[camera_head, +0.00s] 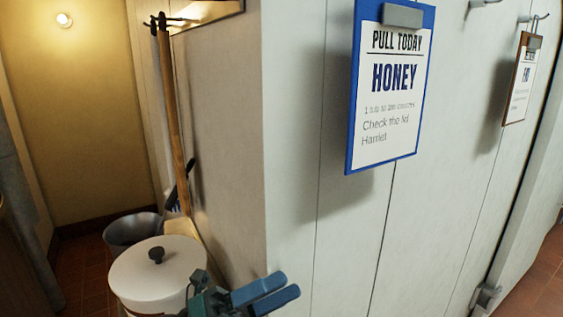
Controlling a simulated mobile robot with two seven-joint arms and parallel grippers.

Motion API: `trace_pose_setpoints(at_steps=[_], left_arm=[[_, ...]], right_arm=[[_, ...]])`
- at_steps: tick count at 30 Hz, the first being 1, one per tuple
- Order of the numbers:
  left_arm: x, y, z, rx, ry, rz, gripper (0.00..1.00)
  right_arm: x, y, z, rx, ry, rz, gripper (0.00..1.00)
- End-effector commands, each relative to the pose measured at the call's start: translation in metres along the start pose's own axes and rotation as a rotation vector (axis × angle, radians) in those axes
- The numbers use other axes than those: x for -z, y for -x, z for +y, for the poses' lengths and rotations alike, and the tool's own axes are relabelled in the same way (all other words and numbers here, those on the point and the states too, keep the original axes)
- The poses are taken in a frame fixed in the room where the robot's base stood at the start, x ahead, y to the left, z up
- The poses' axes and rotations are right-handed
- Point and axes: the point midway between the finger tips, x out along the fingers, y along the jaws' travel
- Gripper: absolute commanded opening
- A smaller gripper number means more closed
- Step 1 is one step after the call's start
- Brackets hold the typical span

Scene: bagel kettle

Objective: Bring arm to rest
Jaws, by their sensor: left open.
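My left gripper (278,290) shows at the bottom middle of the head view, its two blue fingers pointing right with a narrow gap between them. It is open and I see nothing between the fingers. It is in front of the white wall panels and just right of a lidded white tub (140,272), whose right side it partly overlaps. The rest of the left arm is mostly below the picture edge. My right gripper is not in view.
A blue clipboard (349,125) reading "PULL TODAY HONEY" hangs on the white panel wall (330,235). A brown clipboard (506,115) hangs further right. A grey metal pot (133,229) stands behind the tub. A long wooden handle (171,110) hangs at the wall corner.

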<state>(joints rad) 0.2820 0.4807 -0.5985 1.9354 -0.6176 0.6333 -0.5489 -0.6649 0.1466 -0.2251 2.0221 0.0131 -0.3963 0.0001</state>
Motion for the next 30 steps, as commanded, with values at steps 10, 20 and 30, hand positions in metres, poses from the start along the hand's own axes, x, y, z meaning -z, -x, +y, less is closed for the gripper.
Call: trace_pose_setpoints(at_steps=[10,20,30], left_arm=[[0.021,0.154,0.131,-0.118,1.056,-1.03,0.51],[0.146,0.275,0.184,-0.181,1.621,-1.665,0.51],[0.166,0.288,0.186,-0.188,1.685,-1.747,0.51]], right_arm=[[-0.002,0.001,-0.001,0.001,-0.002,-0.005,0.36],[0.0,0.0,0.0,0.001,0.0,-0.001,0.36],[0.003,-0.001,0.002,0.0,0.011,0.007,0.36]])
